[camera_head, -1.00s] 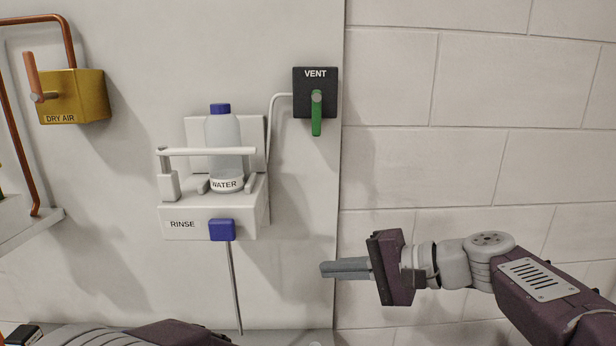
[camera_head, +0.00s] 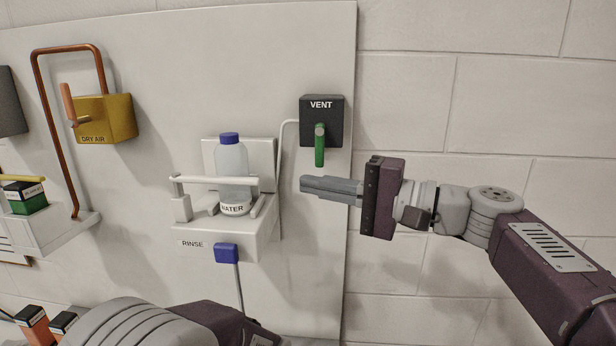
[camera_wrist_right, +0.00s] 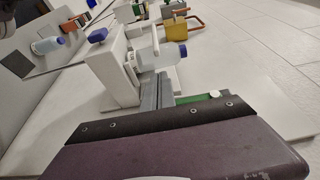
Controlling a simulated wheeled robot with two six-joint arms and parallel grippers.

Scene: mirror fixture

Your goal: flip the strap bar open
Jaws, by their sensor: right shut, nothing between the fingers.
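The strap bar (camera_head: 213,180) is a white bar that runs level across the front of the water bottle (camera_head: 231,160), which has a blue cap. The bottle stands upright on the white bracket marked RINSE (camera_head: 222,240). My right gripper (camera_head: 303,185) is shut and empty. In the head view it is to the right of the bracket, just below the green VENT handle, and apart from the bar. In the right wrist view, the fingers (camera_wrist_right: 155,90) point toward the bottle (camera_wrist_right: 165,53). My left arm shows at the bottom, but its gripper is out of view.
The black VENT box (camera_head: 322,118) with its green handle (camera_head: 319,150) is on the panel above my right fingers. A yellow DRY AIR box (camera_head: 105,119) and copper pipe are at left. The brick wall at right is bare.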

